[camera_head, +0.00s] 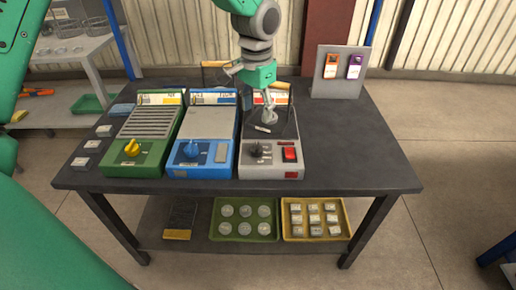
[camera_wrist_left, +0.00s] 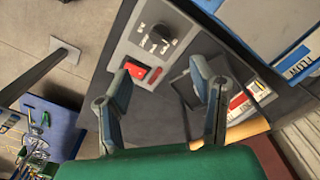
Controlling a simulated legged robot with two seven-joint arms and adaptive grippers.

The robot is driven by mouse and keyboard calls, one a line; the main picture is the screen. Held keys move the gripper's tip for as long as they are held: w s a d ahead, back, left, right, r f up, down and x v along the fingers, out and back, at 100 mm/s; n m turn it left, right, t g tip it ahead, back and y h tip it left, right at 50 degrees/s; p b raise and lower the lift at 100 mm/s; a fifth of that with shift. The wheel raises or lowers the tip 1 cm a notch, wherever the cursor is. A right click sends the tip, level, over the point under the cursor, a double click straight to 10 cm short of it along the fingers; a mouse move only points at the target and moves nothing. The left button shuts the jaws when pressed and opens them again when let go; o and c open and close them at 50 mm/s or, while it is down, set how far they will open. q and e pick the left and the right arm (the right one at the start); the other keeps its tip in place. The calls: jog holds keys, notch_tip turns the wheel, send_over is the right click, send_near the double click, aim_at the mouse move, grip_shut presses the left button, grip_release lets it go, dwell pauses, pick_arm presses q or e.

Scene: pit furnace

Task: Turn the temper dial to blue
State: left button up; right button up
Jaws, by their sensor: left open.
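Three control units stand side by side on a dark table. The green unit (camera_head: 143,145) has a yellow dial (camera_head: 131,148). The blue unit (camera_head: 208,130) has a blue dial (camera_head: 191,149). The grey unit (camera_head: 258,170) has a black dial (camera_head: 256,149) and a red switch (camera_head: 290,154). I cannot tell from the labels which is the temper dial. My left gripper (camera_head: 267,116) is over the grey unit, behind its dial, open and empty.
A grey upright panel (camera_head: 325,91) with orange and purple devices stands at the back right. Small grey blocks (camera_head: 92,145) line the table's left edge. The table's right side is clear. Green (camera_head: 246,237) and yellow (camera_head: 315,238) trays lie on the lower shelf.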

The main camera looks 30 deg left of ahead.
aim_at(257, 145)
pick_arm(q)
notch_tip(257, 145, down, 13)
jog(key=shift+b, duration=1.25)
jog(key=c, duration=1.1)
